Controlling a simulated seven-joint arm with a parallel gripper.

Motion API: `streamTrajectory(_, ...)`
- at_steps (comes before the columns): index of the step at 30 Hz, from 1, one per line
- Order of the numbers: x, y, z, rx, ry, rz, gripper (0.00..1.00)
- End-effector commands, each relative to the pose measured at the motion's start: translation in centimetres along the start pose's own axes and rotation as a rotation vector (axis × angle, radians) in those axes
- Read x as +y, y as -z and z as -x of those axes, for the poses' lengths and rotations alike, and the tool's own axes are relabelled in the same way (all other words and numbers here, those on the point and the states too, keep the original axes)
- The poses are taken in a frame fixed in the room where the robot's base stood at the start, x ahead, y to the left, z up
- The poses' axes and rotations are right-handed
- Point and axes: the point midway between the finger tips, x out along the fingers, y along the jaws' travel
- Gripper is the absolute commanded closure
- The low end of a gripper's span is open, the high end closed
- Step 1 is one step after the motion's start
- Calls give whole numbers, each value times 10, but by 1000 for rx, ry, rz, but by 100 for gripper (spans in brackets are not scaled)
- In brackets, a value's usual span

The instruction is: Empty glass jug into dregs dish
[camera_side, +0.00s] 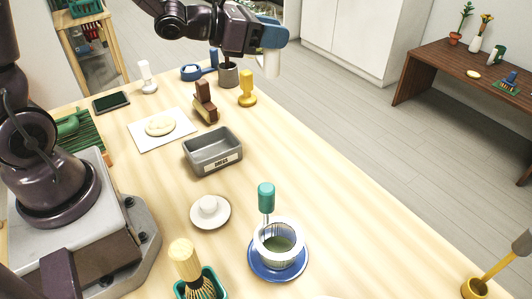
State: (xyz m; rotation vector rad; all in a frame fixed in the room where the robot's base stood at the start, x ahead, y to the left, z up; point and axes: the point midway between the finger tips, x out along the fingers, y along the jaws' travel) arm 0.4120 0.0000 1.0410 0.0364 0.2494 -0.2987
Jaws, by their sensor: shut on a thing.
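The blue fingers and hand hide the jug's upper part. Its contents cannot be seen.
A brown block-shaped tool (206,103), a yellow stamp-like piece (247,90) and a grey cup (229,77) stand between dish and gripper. A dough-like disc (160,126) lies left. A white bowl on a blue saucer (264,273) stands in front.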

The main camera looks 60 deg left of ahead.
Motion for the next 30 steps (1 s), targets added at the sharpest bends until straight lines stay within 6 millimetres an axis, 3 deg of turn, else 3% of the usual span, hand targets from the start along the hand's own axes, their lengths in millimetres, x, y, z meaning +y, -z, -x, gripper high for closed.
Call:
streamTrajectory(12, 0, -41, 10, -9, -1, -8, 100)
streamTrajectory(20, 0, -58, 14, -7, 0, -6, 100)
streamTrajectory(23, 0, -52, 13, -2, 3, -1, 100)
streamTrajectory(30, 0, -8, 1, 1, 8, 3, 100)
